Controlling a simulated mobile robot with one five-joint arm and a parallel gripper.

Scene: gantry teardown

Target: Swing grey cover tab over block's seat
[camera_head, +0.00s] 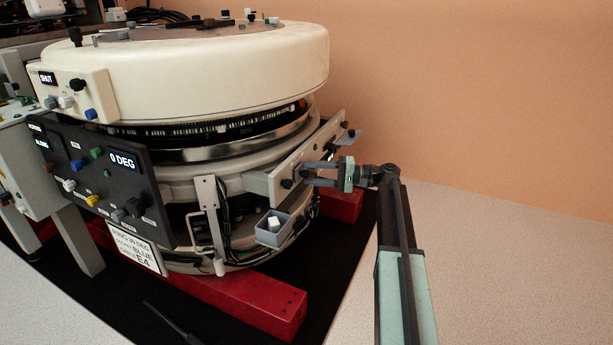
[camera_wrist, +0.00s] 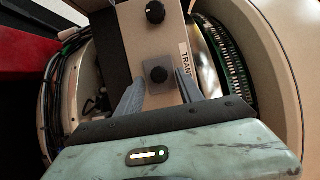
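The long light grey block (camera_head: 262,184) is fixed to the side of the round machine. In the wrist view the block (camera_wrist: 184,30) fills the middle and bears a partly hidden label starting "TRAN". The grey cover tab (camera_wrist: 147,88) is a small square plate with a black knob, lying on the block's face. My gripper (camera_head: 303,174) reaches in from the right at the block. In the wrist view my gripper's fingers (camera_wrist: 159,78) stand apart, one on each side of the tab. I cannot tell whether either finger touches it. The seat is not clearly seen.
A second black knob (camera_wrist: 155,12) sits farther along the block. A small grey bin (camera_head: 273,230) with a white piece hangs below. A black control panel (camera_head: 105,185) reads "0 DEG". Red base beams (camera_head: 240,300) lie underneath. The floor at right is clear.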

